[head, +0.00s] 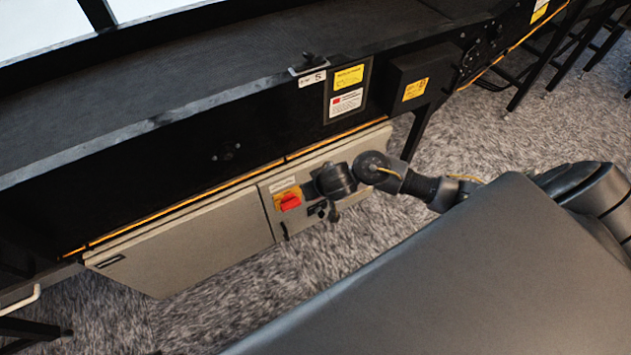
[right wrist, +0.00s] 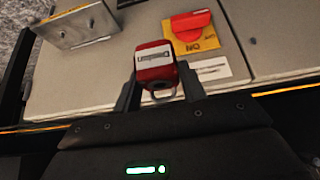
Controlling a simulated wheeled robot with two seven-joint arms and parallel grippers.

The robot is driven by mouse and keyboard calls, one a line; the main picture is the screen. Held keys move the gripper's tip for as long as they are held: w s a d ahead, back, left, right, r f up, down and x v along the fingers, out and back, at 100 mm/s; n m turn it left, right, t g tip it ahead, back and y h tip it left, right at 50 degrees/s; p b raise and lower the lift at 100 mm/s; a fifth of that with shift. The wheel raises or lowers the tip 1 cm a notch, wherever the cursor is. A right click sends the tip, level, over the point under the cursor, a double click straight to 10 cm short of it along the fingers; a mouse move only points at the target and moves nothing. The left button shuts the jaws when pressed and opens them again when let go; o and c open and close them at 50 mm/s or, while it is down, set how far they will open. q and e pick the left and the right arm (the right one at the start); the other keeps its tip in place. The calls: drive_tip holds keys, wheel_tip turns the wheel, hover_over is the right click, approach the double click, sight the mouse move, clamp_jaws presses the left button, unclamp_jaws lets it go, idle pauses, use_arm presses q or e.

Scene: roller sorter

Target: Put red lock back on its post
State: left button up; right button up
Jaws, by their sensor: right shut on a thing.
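The red lock (right wrist: 156,65) has a pale label on its face and a metal shackle at its lower end in the right wrist view. My right gripper (right wrist: 158,84) is shut on it, with a dark finger on each side. The lock is in front of the grey cabinet (right wrist: 105,75), close to the red switch (right wrist: 190,25); I cannot tell whether it touches the cabinet. In the head view my right gripper (head: 322,209) is at the cabinet front, just right of the red switch (head: 289,202), and the lock cannot be made out. I cannot make out the post. My left gripper is out of view.
The switch sits on a yellow plate (right wrist: 192,43). A metal slotted plate (right wrist: 82,25) stands out from the cabinet at upper left in the wrist view. The dark conveyor frame (head: 150,165) overhangs the cabinet. Carpet (head: 340,250) below the cabinet is clear.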

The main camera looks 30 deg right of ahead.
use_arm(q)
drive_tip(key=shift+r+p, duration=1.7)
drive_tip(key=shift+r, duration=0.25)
use_arm(e)
drive_tip(key=shift+r, duration=1.75)
